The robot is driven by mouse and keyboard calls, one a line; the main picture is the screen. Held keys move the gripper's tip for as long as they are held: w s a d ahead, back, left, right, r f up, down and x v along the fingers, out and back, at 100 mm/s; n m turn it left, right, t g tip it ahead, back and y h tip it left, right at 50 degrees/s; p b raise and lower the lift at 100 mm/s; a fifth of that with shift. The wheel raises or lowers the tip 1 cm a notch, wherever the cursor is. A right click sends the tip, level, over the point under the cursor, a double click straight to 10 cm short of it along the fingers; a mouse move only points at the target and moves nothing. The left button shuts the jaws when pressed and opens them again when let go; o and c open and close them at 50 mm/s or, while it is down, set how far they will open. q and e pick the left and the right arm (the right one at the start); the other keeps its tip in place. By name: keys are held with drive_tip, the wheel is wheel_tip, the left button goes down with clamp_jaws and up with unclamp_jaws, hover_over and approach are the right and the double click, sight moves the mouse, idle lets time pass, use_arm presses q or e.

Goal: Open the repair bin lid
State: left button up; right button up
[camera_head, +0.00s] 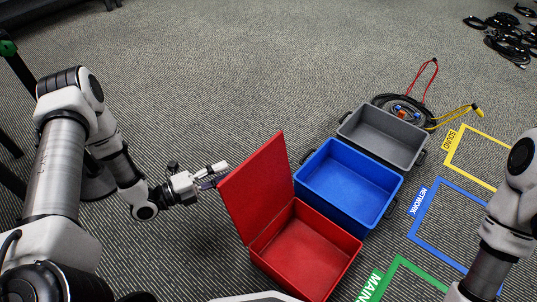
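A red bin (327,286) stands on the floor at the lower middle, empty inside. Its red lid (258,185) stands raised on the bin's left side, steeply tilted, so the bin's inside shows. No label naming the repair bin can be read on it. My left gripper (220,175) is at the outer left face of the lid, close to its upper left edge. Whether it touches the lid, and how far its fingers are apart, is unclear. My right arm (497,240) comes in at the right edge; its gripper is out of view.
An open blue bin (345,182) and an open grey bin (385,135) stand behind the red one, both empty. Coiled cables (405,110) lie beyond them, and black cables (510,40) at the top right. Yellow, blue and green floor outlines lie at right. The carpet at upper left is clear.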

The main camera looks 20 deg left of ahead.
sight(247, 163)
use_arm(q)
drive_tip(key=b+x, duration=0.4)
drive_tip(key=x, duration=0.3)
drive_tip(key=shift+w+d+f, duration=0.2)
drive_tip(key=shift+w+d, duration=0.05)
drive_tip(key=shift+w+d+r, duration=0.1)
drive_tip(key=shift+r, duration=0.1)
clamp_jaws()
